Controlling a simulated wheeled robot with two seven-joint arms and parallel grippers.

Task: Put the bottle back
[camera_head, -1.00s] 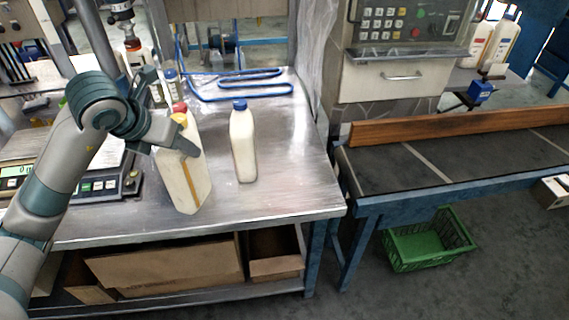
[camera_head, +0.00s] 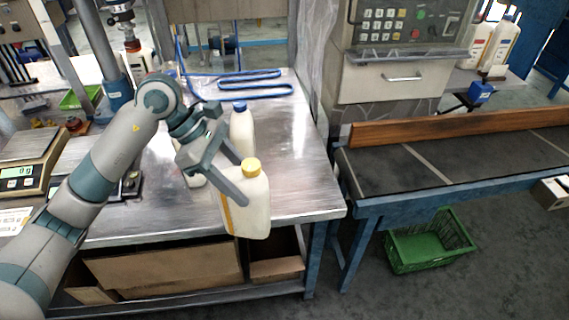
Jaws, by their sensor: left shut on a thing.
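A cream bottle with a yellow cap (camera_head: 254,208) is held by my left gripper (camera_head: 236,180) at the front edge of the metal table (camera_head: 305,190). The gripper's fingers are shut on its upper part, and its lower part overlaps the table's front edge in the picture. I cannot tell how high it hangs. A white bottle with a blue cap (camera_head: 242,130) stands on the table behind it, partly hidden. Another pale bottle (camera_head: 194,180) is mostly hidden behind my left gripper. My right gripper is not in view.
A conveyor (camera_head: 470,150) with a wooden rail (camera_head: 450,126) runs along the right. A green crate (camera_head: 430,245) sits on the floor. A scale (camera_head: 25,170) stands at the left. A blue hose frame (camera_head: 245,85) lies at the table's back. The table's right part is clear.

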